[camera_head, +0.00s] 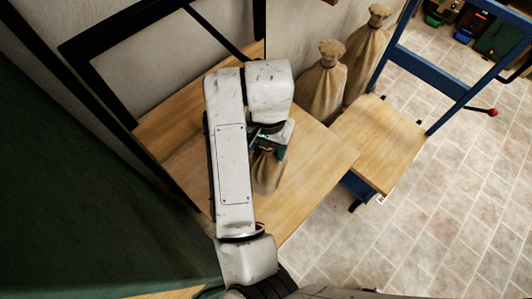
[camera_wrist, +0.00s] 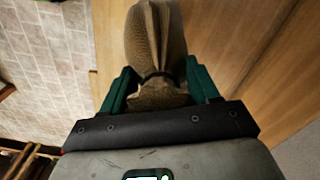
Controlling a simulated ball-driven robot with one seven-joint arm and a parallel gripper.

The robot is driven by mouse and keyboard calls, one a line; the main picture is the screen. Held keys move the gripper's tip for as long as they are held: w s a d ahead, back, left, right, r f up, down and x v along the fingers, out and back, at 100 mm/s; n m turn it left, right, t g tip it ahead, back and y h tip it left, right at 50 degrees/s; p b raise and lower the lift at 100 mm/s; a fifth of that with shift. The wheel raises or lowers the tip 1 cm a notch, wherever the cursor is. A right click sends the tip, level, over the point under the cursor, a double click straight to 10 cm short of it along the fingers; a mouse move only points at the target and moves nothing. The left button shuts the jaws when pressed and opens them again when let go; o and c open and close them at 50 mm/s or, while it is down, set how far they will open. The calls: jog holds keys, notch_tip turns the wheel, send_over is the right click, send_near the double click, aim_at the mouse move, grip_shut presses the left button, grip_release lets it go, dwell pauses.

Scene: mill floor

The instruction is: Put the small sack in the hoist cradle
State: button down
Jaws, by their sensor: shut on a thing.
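The small sack (camera_head: 266,174) is brown cloth with a tied neck. It is over the wooden table in the head view; I cannot tell whether it touches the top. My gripper (camera_head: 268,142) is shut on its neck, partly hidden by my arm. In the wrist view, the green fingers of my gripper (camera_wrist: 159,72) sit on both sides of the sack's neck, and the sack body (camera_wrist: 153,35) extends beyond them. A blue-framed stand with a wooden deck (camera_head: 386,148), which looks like the hoist cradle, stands to the right of the table. Its deck is bare.
The wooden table (camera_head: 312,190) has a clear right side. Two large tied sacks (camera_head: 321,84) (camera_head: 367,52) stand behind the table and deck. A dark frame (camera_head: 130,125) rises at the table's left. A red-knobbed lever (camera_head: 491,113) sticks out right. Tiled floor (camera_head: 440,220) is open at front right.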

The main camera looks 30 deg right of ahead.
jog(key=shift+w+d+f+b, duration=0.2)
jog(key=shift+w+f, duration=0.05)
jog(key=shift+f, duration=0.15)
jog(key=shift+w+d+f+b, duration=0.15)
jog(key=shift+w+f+b, duration=0.1)
jog(key=shift+f, duration=0.1)
notch_tip(320, 180, down, 3)
jog(key=shift+b, duration=1.25)
jog(key=shift+c, duration=1.3)
grip_release()
jog(key=shift+f, duration=0.1)
notch_tip(320, 180, up, 12)
jog(key=p, duration=1)
